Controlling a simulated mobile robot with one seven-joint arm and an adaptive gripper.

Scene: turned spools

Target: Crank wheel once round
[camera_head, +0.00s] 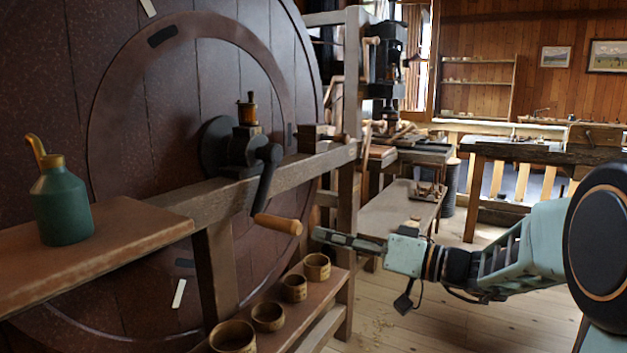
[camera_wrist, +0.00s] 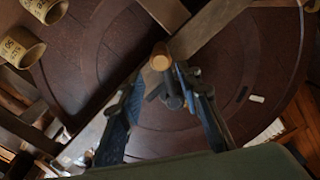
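The big dark red-brown wheel (camera_head: 150,110) stands upright behind a wooden frame and fills the left of the head view; the wheel (camera_wrist: 225,50) also fills much of the wrist view. A dark crank arm (camera_head: 264,185) slants down from the bearing block at its hub. The crank's light wooden handle (camera_head: 278,224) points right, toward my gripper. My gripper (camera_head: 318,236) is just right of the handle's end, seemingly apart from it. In the wrist view the handle's round end (camera_wrist: 160,60) shows near the open fingertips (camera_wrist: 163,78), roughly in line with the space between them.
A frame beam (camera_head: 300,172) runs below the hub. A green oil can (camera_head: 62,205) stands on a shelf at left. Several wooden cups (camera_head: 267,316) line the low shelf below the crank.

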